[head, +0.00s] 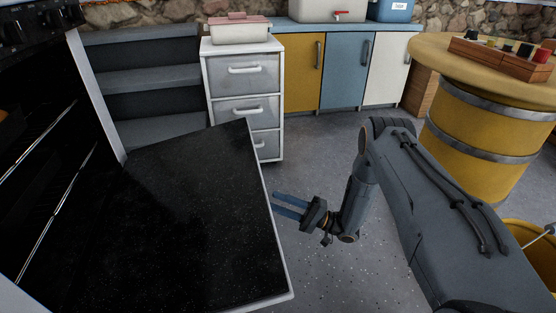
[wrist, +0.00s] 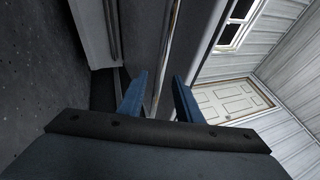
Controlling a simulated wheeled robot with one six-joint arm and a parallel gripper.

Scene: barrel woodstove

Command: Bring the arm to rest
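My gripper (head: 276,203) is at the right edge of the lowered black oven door (head: 190,220) in the head view. Its two blue fingers point left toward that edge and are apart, with nothing visible between them. The head view does not show clearly whether a fingertip touches the door. In the wrist view, my gripper (wrist: 158,88) shows both blue fingers spread with an open gap. My arm reaches in from the right and bends down at the elbow.
The oven (head: 40,130) stands open at left with wire racks inside. A grey drawer unit (head: 243,75) and yellow, blue and white cabinets (head: 343,70) stand behind. A yellow barrel table (head: 470,130) and a yellow bucket (head: 530,240) are at right. Speckled floor (head: 320,150) lies clear between.

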